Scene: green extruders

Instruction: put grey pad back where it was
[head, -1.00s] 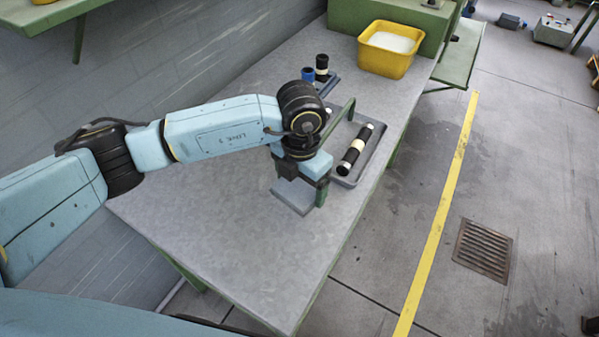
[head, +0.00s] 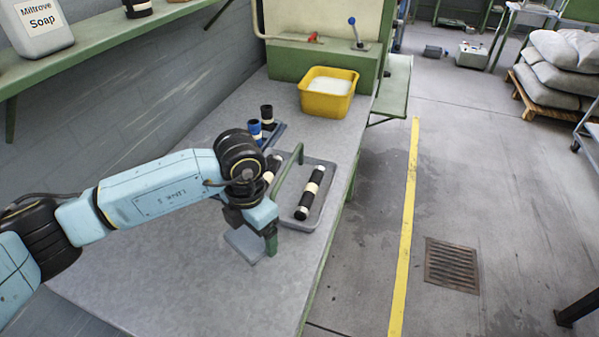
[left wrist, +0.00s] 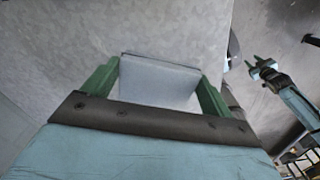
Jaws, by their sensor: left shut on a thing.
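The grey pad (head: 243,244) is a flat light-grey block, held low over the grey bench top in the head view. My left gripper (head: 257,243) is shut on it; the arm hides part of the pad. In the left wrist view the pad (left wrist: 158,80) sits between the green fingers of my left gripper (left wrist: 160,88). Whether it touches the bench I cannot tell. My right gripper (left wrist: 264,68) shows small at the right of the left wrist view, its green fingers apart and empty.
Behind are upright black and blue cylinders (head: 267,114) and a yellow tub (head: 327,95). The near bench top (head: 150,270) is clear.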

